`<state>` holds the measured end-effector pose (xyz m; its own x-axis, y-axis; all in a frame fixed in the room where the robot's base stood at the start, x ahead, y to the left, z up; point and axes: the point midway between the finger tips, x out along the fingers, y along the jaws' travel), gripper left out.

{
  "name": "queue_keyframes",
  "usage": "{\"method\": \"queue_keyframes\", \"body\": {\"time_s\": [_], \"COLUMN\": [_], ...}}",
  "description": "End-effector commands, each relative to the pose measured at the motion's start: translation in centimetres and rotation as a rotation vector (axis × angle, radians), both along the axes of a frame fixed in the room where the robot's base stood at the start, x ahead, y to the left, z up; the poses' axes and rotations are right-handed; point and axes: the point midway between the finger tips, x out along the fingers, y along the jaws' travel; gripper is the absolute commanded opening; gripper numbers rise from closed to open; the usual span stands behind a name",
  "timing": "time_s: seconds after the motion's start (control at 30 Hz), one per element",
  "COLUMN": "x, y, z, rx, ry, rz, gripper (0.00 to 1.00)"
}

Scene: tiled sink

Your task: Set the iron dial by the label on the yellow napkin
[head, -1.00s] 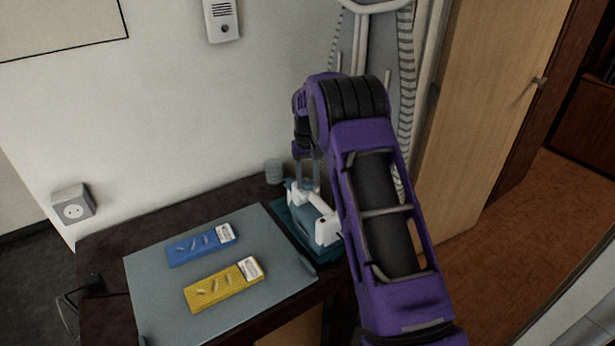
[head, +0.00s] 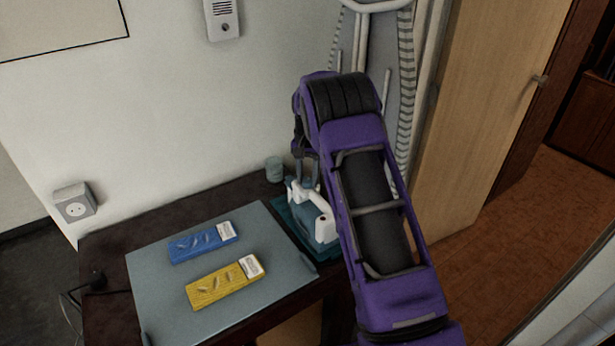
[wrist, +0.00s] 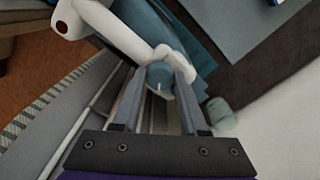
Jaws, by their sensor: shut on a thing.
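The iron (head: 322,226), white and blue-grey, lies on a teal rest at the right of the table. It also shows in the wrist view (wrist: 112,32). Its round blue-grey dial (wrist: 159,73) has a pale line mark. My gripper (wrist: 160,88) is shut on the dial, with one finger on each side. In the head view the dial is hidden. The yellow napkin (head: 215,288) lies on the grey mat, with a white label (head: 250,265) at its upper right. The label's marking is too small to read.
A blue napkin (head: 195,246) with its own white label (head: 226,230) lies behind the yellow one on the grey mat (head: 170,310). A small grey-green cup (head: 274,169) stands near the wall behind the iron. An ironing board (head: 375,60) leans at the back right.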

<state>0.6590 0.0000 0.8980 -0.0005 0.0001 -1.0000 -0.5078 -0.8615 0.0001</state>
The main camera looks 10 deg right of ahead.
Motion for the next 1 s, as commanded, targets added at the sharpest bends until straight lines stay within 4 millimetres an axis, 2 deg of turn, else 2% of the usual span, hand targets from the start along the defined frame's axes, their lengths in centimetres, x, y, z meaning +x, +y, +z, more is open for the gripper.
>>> {"method": "queue_keyframes", "body": {"time_s": [0.33, 0.37, 0.4, 0.43, 0.77, 0.87, 1.0], "x": [0.1, 0.1, 0.1, 0.1, 0.1, 0.1, 0.2], "y": [0.0, 0.0, 0.0, 0.0, 0.0, 0.0, 0.0], "z": [0.1, 0.1, 0.1, 0.1, 0.3, 1.4, 4.1], "rx": [0.0, 0.0, 0.0, 0.0, 0.0, 0.0, 0.0], "ry": [-0.004, -0.004, -0.004, -0.004, -0.002, -0.004, -0.007], "rz": [-0.002, -0.001, -0.001, -0.001, -0.001, -0.001, -0.001], "gripper": [0.0, 0.46, 0.53, 0.55, 0.55, 0.55, 0.55]}}
